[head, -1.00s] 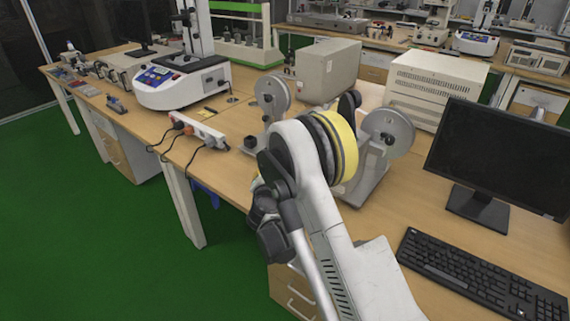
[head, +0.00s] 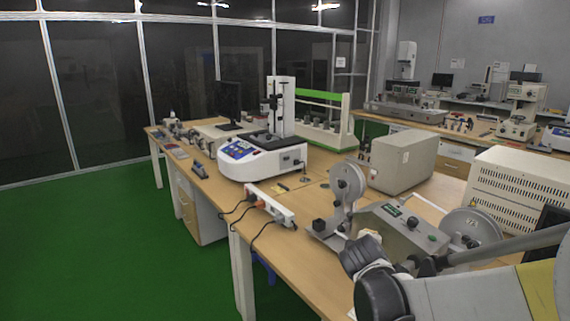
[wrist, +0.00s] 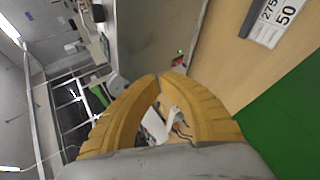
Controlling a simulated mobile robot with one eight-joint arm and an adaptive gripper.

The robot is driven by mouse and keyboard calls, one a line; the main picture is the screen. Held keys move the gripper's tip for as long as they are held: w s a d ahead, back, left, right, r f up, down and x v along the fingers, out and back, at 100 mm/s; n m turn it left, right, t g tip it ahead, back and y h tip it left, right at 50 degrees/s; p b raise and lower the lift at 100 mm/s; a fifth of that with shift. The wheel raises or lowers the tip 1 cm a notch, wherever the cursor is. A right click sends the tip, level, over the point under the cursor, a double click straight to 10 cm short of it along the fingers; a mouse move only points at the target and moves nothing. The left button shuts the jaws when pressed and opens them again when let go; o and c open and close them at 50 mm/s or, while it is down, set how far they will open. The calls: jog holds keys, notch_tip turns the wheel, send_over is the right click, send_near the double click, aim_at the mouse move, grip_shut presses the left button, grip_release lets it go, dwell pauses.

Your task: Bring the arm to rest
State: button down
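My gripper (wrist: 163,77) shows in the wrist view as two ribbed yellow fingers. They arch toward each other and their tips meet or nearly meet, with nothing seen held between them. Background shows through the gap behind the tips. In the head view my arm fills the lower right corner, bent over the near part of the bench (head: 285,240). The gripper's fingers cannot be made out there.
Close to my arm stand a grey device with round discs (head: 400,225) and a beige vented box (head: 520,195). Farther along the bench are a grey box (head: 403,162), a white-blue instrument (head: 262,158) and a power strip (head: 270,205). Green floor (head: 120,255) at left is clear.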

jog(key=s+a+m+g+y, duration=0.1)
jog(key=s+m, duration=0.5)
jog(key=s, duration=0.8)
jog(key=s+a+m+g+y, duration=0.2)
jog(key=s+m, duration=0.4)
jog(key=s, duration=0.9)
jog(key=shift+s+a+m+g+y, duration=0.2)
jog(key=shift+m+g+y, duration=0.2)
jog(key=shift+g+y, duration=0.15)
